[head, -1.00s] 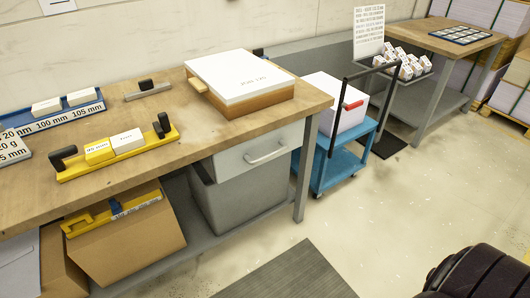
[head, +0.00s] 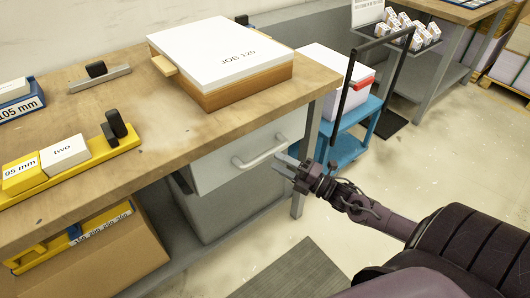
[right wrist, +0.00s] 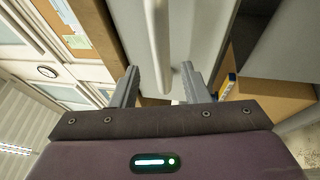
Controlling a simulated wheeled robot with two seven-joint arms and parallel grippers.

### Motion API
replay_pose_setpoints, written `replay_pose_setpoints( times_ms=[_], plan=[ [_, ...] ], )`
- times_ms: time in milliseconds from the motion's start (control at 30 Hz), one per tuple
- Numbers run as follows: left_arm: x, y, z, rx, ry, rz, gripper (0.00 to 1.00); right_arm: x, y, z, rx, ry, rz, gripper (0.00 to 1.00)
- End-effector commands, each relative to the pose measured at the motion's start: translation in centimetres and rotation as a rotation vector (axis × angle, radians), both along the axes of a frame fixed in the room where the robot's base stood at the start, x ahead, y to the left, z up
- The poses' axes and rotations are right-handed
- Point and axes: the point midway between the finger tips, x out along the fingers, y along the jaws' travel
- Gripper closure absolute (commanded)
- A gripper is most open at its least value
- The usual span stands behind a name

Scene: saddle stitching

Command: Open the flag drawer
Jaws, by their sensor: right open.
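The drawer (head: 225,165) under the bench top is closed, with a pale grey front and a light bar handle (head: 262,156). My right gripper (head: 280,162) is open just right of the handle in the head view, its fingers pointing at the drawer front. In the right wrist view the handle bar (right wrist: 158,45) runs up the picture, and its lower end lies between the two open fingers (right wrist: 158,88). I cannot tell whether a finger touches it. No flag is visible. My left gripper is not in view.
The wooden bench (head: 120,140) carries a white-topped block marked JOB 125 (head: 225,55) and a yellow holder (head: 95,160). A grey bin (head: 215,215) stands below the drawer. A blue cart (head: 355,130) stands right of the bench leg (head: 304,170).

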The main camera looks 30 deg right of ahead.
Motion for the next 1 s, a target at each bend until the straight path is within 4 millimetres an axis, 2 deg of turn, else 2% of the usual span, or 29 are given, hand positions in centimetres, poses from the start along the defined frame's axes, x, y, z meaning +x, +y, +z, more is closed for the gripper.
replay_pose_setpoints(
  times_ms=[100,300,700,1000],
  plan=[
    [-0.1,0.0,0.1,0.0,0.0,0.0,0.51,1.9,0.9,0.6,0.003,-0.004,-0.002,0.59],
    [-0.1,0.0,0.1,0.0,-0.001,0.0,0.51,4.1,2.0,0.9,0.002,0.0,-0.004,0.59],
    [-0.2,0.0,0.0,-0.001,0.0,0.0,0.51,4.7,2.4,0.9,0.002,0.003,-0.004,0.6],
    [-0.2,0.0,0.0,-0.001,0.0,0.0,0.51,4.7,2.4,0.9,0.002,0.003,-0.004,0.99]
  ],
)
